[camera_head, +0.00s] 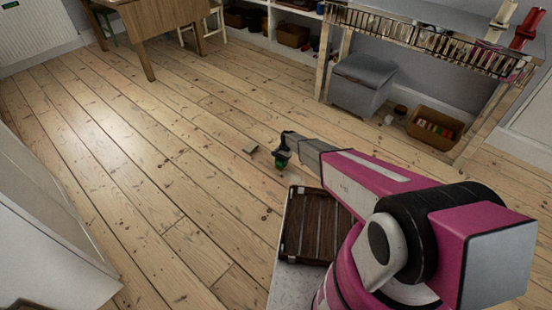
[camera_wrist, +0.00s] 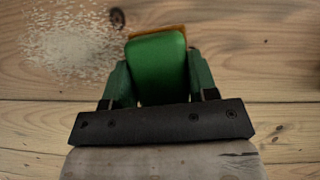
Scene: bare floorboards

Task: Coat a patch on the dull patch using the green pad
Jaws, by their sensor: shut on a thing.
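My gripper (camera_head: 283,156) reaches low over the floorboards in the head view. In the wrist view my gripper (camera_wrist: 158,75) is shut on the green pad (camera_wrist: 157,62), with a finger on each side. The pad has a brown-orange layer along its far edge. The pad shows as a small green spot in the head view (camera_head: 281,163). The dull patch (camera_wrist: 68,46) is a pale, speckled area on the boards, left of the pad in the wrist view. I cannot tell whether the pad touches the floor.
A brown slatted crate (camera_head: 283,245) is close by, beside my arm. A grey bin (camera_head: 360,84) and a brown box (camera_head: 434,128) stand under the bench at right. The floor at left is clear.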

